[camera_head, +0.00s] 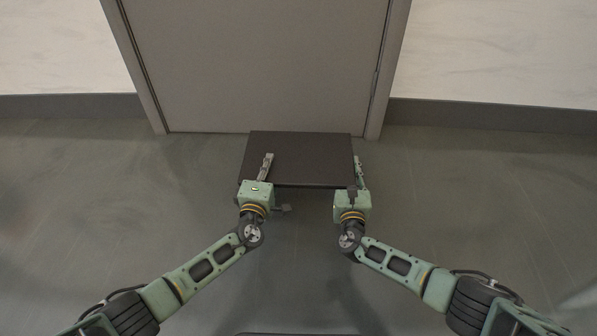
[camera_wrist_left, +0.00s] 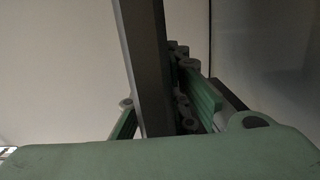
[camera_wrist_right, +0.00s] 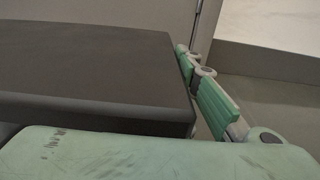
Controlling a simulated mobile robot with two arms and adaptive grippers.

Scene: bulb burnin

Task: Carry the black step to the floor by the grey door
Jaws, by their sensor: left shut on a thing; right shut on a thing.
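The black step (camera_head: 310,155) is in front of the grey door (camera_head: 255,60) in the head view, its far edge close to the foot of the door. My left gripper (camera_head: 265,168) is shut on the step's near left part; in the left wrist view a dark upright edge of the step (camera_wrist_left: 148,60) stands between its fingers. My right gripper (camera_head: 358,172) is shut on the step's right side; the step's top (camera_wrist_right: 90,65) fills the left of the right wrist view, with one green finger along its edge. I cannot tell whether the step touches the floor.
The grey floor (camera_head: 450,200) is clear on both sides. The door frame (camera_head: 390,70) and pale walls (camera_head: 500,50) with dark skirting (camera_head: 490,115) stand behind the step.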

